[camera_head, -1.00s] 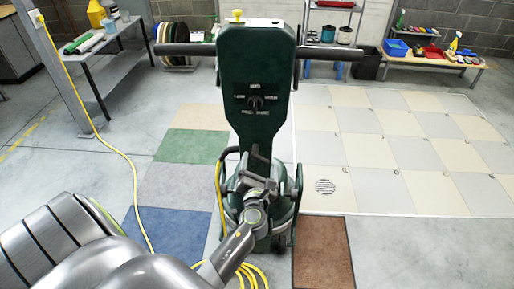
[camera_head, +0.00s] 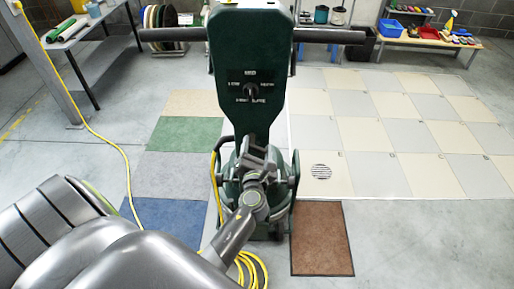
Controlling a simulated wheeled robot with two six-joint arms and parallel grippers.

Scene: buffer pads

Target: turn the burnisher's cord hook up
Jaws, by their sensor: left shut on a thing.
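The burnisher (camera_head: 248,45) stands upright in the middle of the head view, a dark green machine with a black handlebar across its top. A dark knob with white lettering around it sits on its front panel. My left gripper (camera_head: 258,160) is in front of the lower column, at the end of my left arm from the lower left, and is shut on a part there. The gripped part is mostly hidden by the gripper, so I cannot tell the hook's shape or angle. The yellow cord (camera_head: 214,185) runs down the machine's left side and lies coiled at its foot. My right gripper is not in view.
A brown mat (camera_head: 322,240) lies right of the machine's base. Green, grey and blue floor squares lie to the left. A checkered tile floor (camera_head: 390,135) spreads to the right. A table (camera_head: 92,35) and a post stand at left, a low bench (camera_head: 428,42) at back right.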

